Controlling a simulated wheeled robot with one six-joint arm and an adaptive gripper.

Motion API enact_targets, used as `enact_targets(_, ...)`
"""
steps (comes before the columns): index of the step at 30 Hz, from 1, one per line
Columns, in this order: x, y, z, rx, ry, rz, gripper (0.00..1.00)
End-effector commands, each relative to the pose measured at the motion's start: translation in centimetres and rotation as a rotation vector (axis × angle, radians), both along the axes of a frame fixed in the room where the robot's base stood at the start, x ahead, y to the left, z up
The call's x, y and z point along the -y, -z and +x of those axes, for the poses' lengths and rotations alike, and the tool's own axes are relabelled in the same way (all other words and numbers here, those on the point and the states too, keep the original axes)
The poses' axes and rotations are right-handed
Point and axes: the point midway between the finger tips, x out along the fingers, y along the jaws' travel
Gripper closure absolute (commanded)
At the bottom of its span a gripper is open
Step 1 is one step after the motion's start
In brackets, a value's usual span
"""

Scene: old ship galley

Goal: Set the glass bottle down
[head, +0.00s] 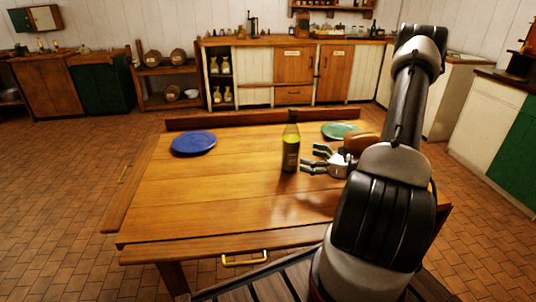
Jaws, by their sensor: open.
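The glass bottle (290,150) is green with a pale label and a narrow neck. It stands upright on the wooden table (190,205), a little right of the table's middle. My gripper (312,161) is open, just to the right of the bottle, with its fingers pointing left toward it. I cannot tell whether a fingertip touches the bottle. Nothing shows between the fingers.
A blue plate (193,142) lies at the table's left. A green plate (340,130) lies behind my gripper, with a brown loaf-like item (359,143) near it, partly hidden by my arm. A raised board (240,120) runs along the far edge. The table's front left is clear.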

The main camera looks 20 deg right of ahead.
Motion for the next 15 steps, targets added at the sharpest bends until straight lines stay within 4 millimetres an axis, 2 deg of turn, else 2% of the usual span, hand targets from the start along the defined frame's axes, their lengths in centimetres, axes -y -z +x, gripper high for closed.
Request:
enact_targets(4,1.0,-1.3,1.7,0.044,0.070,0.035,0.11)
enact_targets(15,-2.0,-2.1,5.5,0.048,0.061,0.042,0.11)
